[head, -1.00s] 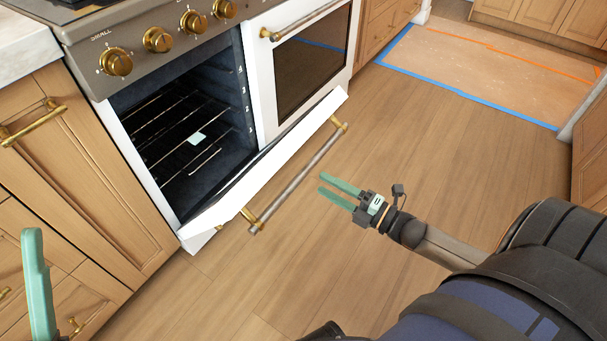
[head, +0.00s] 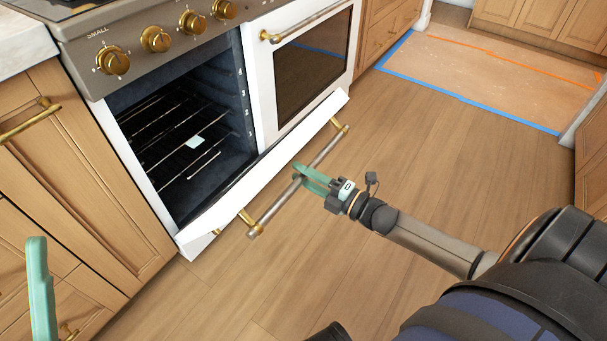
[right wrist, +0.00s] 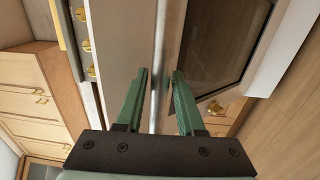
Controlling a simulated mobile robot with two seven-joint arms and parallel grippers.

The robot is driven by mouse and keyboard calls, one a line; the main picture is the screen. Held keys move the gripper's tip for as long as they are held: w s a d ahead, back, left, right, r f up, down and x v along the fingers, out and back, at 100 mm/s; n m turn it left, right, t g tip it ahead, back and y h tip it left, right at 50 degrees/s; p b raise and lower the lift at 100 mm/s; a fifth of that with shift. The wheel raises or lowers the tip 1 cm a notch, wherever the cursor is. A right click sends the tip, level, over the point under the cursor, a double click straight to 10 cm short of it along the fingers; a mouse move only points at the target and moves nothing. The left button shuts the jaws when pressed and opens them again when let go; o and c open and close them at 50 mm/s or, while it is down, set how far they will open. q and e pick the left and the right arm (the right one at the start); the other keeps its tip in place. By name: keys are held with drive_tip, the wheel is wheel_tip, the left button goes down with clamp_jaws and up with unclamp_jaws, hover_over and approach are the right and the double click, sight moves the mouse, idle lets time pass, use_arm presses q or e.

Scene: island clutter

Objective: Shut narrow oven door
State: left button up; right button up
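The narrow oven door (head: 265,170) hangs partly open, tilted down and outward, below the row of brass knobs. Its bar handle (head: 275,208) runs along the outer side on brass mounts. My right gripper (head: 297,176) is at the middle of this handle. In the right wrist view its two green fingers (right wrist: 158,82) are apart, with the handle bar (right wrist: 158,50) running between them; I cannot tell whether they touch it. My left gripper (head: 40,290) shows only as a green finger at the lower left, away from the door.
The oven cavity (head: 185,130) holds wire racks with a small pale card. The other oven door (head: 312,65) beside it is closed. Wooden cabinets (head: 85,170) stand left of the oven. The wooden floor (head: 440,140) is clear, with a blue-taped covering farther back.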

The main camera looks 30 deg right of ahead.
clamp_jaws()
idle(1.1)
